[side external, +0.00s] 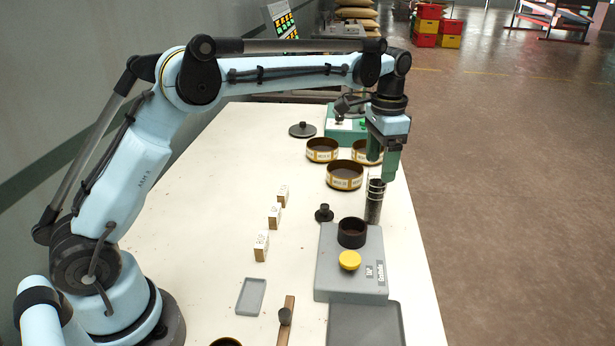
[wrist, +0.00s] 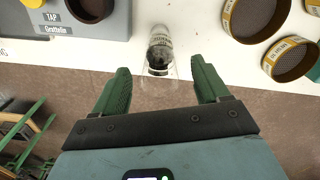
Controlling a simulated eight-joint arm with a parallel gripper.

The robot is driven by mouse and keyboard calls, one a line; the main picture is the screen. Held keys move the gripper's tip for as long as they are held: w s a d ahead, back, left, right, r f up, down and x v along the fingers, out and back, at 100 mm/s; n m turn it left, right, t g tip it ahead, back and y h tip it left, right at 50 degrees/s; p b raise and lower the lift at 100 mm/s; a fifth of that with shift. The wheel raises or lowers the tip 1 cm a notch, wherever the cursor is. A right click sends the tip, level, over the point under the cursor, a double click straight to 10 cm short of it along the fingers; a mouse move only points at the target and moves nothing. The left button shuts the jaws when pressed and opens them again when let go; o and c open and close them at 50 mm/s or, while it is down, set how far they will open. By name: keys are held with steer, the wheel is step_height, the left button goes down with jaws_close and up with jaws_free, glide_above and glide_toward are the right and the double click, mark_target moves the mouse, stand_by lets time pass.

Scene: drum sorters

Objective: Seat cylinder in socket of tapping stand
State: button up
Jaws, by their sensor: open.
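The cylinder (side external: 375,202), a clear tube with dark contents, stands upright on the white table near its right edge, behind the tapping stand. It also shows in the wrist view (wrist: 159,48), lined up with the gap between my fingers. The tapping stand (side external: 350,286) is a grey box with a dark round socket (side external: 352,233), which looks empty, and a yellow knob (side external: 349,260). Part of the stand shows at the top left of the wrist view (wrist: 115,20). My gripper (side external: 388,172) is open, its green fingers close by the cylinder's top and not closed on it.
Several round sieves (side external: 345,176) stand behind the cylinder. A small black knobbed piece (side external: 324,212) sits left of it. White blocks (side external: 274,215) line the table's middle. A grey tray (side external: 366,325) lies in front of the stand. The table edge drops off at right.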

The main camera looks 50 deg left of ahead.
steer(key=shift+f, duration=0.6)
jaws_close()
